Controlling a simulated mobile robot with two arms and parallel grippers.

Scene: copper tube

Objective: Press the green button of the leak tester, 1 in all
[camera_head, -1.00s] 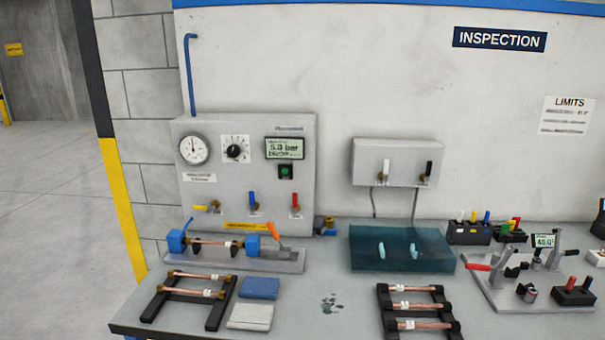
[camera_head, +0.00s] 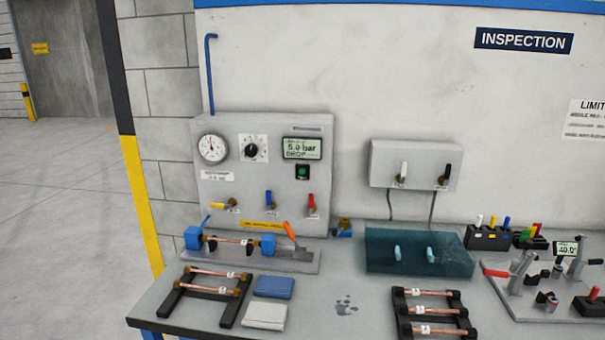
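The leak tester (camera_head: 232,170) is a grey panel standing at the back left of the bench. Its green button (camera_head: 302,172) sits in a dark square below the display (camera_head: 302,148), which reads about 5.0 bar with a line like DROP under it. A round gauge (camera_head: 212,148) and a black knob (camera_head: 253,150) are to the left. A copper tube (camera_head: 235,240) lies between the blue clamps of a fixture (camera_head: 300,262) in front of the panel. Neither of my grippers is in view.
A rack with copper tubes (camera_head: 232,310) and blue and white cloths (camera_head: 273,287) lie at the front left. Another tube rack (camera_head: 403,312), a teal water tank (camera_head: 380,262) and a lever fixture (camera_head: 497,290) stand to the right. Open floor lies at far left.

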